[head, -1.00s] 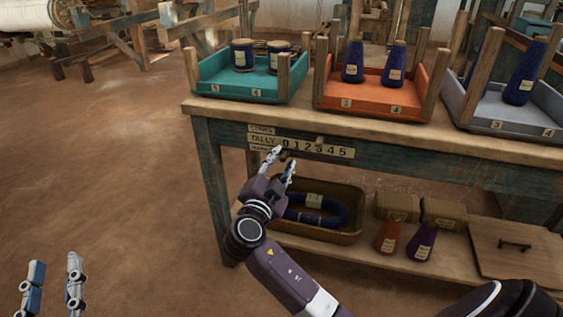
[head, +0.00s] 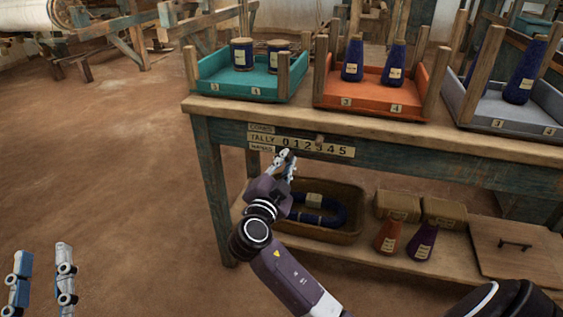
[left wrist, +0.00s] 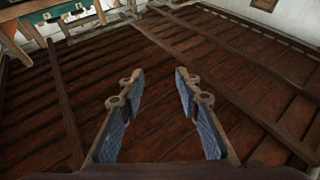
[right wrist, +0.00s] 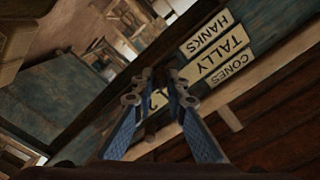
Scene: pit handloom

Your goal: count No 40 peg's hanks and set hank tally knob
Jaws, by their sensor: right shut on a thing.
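The tally board (head: 300,144) is on the table's front rail, with CONES, TALLY and HANKS labels and digits 0 to 5. These labels appear upside down in the right wrist view (right wrist: 222,55). My right gripper (head: 287,156) is at the board's lower, hanks edge, shut on the hank tally knob, which its fingers mostly hide. Its fingertips (right wrist: 160,76) are close together there. The cone knob (head: 319,140) stands at the board's upper edge. My left gripper (head: 42,268) is open and empty over the floor. I cannot make out a No 40 peg.
Teal (head: 235,88), orange (head: 372,100) and grey (head: 500,114) trays with blue yarn packages stand on the table (head: 440,140). Below, a basket (head: 300,233) holds a blue hank (head: 325,216).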

